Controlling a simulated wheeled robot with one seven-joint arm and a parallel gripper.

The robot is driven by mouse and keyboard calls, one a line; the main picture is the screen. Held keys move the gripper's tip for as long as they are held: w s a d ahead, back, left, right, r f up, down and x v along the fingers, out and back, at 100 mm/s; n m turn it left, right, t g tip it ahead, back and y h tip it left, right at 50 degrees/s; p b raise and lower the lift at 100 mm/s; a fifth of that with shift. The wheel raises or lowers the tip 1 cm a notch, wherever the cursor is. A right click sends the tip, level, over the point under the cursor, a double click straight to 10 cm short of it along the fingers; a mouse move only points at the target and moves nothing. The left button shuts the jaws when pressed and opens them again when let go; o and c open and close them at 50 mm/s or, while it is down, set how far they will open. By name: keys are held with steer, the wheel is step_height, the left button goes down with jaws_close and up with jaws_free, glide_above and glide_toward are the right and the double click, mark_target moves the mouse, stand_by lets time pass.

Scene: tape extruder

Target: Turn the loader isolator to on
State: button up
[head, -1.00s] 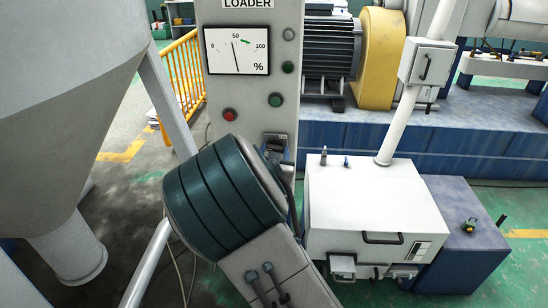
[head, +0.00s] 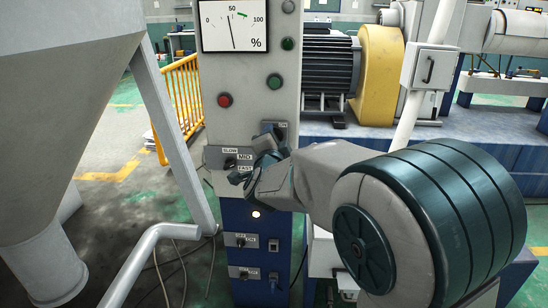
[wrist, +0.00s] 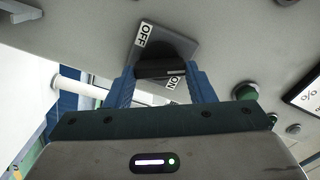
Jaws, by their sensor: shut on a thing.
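The loader isolator is a black knob (wrist: 160,69) on a grey plate (wrist: 176,45) on the cabinet face. In the wrist view, the plate's OFF label is at upper left and the ON label at lower right, partly covered. The knob's bar lies level across that view. My gripper (wrist: 160,74) is shut on the knob, one blue finger at each end of the bar. In the head view, my gripper (head: 262,154) is at the isolator plate (head: 281,128), and my wrist hides the knob. Which label the knob points to cannot be told.
A SLOW-MID-FAST selector (head: 231,163) sits just left of my gripper. Above are red (head: 225,100) and green (head: 274,81) buttons and a percent gauge (head: 234,26). A lit lamp (head: 257,214) and more switches are below. A hopper (head: 60,110) stands left.

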steer(key=shift+f+m+b, duration=0.15)
steer(key=shift+m+b, duration=2.55)
steer(key=shift+b, duration=0.35)
steer(key=o, duration=1)
steer(key=s+p, duration=0.1)
steer(key=s, duration=0.8)
steer(key=s+p, duration=0.1)
steer(key=s, duration=0.4)
steer(key=shift+a+p, duration=0.25)
steer(key=shift+p, duration=0.1)
